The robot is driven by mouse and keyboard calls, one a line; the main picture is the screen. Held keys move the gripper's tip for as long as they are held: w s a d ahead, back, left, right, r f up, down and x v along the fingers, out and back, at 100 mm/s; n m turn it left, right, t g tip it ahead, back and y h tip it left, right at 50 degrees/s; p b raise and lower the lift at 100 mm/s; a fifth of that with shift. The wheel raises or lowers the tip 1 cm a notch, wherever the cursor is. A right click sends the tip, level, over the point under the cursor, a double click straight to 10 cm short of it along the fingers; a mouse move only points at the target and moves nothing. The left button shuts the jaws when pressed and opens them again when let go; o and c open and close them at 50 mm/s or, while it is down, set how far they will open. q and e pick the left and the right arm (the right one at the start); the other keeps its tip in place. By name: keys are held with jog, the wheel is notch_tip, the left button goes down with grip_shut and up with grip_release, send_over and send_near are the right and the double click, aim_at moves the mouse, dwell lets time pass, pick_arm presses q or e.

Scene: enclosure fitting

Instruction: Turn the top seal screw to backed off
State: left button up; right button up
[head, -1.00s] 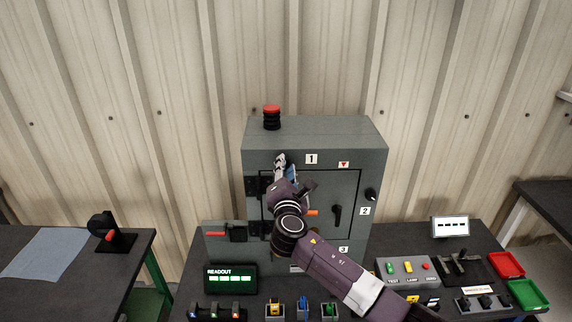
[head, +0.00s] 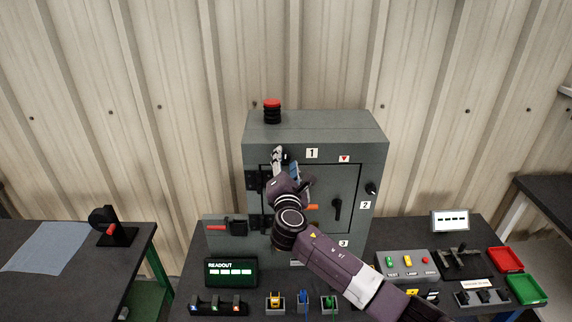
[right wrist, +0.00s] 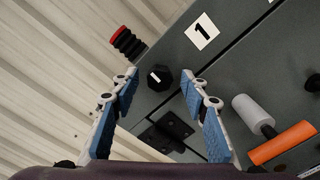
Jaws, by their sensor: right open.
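The grey enclosure (head: 316,128) stands on the dark bench with its door shut. The top seal screw is a black faceted knob with a short white mark, beside the label "1" (head: 312,153). In the right wrist view this screw (right wrist: 160,77) shows just beyond and between my fingertips, apart from both. My left gripper is not in view.
A red-topped stack (head: 272,111) stands on the enclosure. A black knob (head: 372,188) sits by label 2, and a door handle (head: 337,209) is on the door. An orange-tipped lever (right wrist: 285,143) is right of my fingers. A readout box (head: 231,272) stands in front.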

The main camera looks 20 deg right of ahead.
jog(key=v, duration=1.2)
jog(key=shift+f, duration=0.1)
jog(key=s+d+f+m+g+y+b, duration=0.1)
jog(key=s+d+f+m+g+b, duration=0.15)
jog(key=f, duration=1.55)
jog(key=s+d+f+m+g+y+b, duration=0.1)
jog(key=s+f+m+g+b, duration=0.2)
jog(key=f, duration=1.4)
jog(key=s+f+m+g+y+b, duration=0.1)
jog(key=s+f+m+g, duration=0.15)
jog(key=s+f, duration=0.65)
jog(key=s+f+m+g+b, duration=0.1)
jog(key=s+f+m+g, duration=0.15)
jog(key=s+f, duration=0.7)
jog(key=s+f+m+g+b, duration=0.1)
jog(key=s+f+m+g, duration=0.1)
jog(key=s+f, duration=0.6)
jog(key=s+f+m+g+y+b, duration=0.1)
jog(key=s+f+m, duration=0.3)
jog(key=s+f, duration=0.4)
jog(key=s+f+m+g+y+b, duration=0.1)
jog(key=s+f, duration=0.7)
jog(key=s, duration=0.9)
jog(key=d+m+g+b, duration=0.1)
jog(key=m+g, duration=0.1)
jog(key=m, duration=0.1)
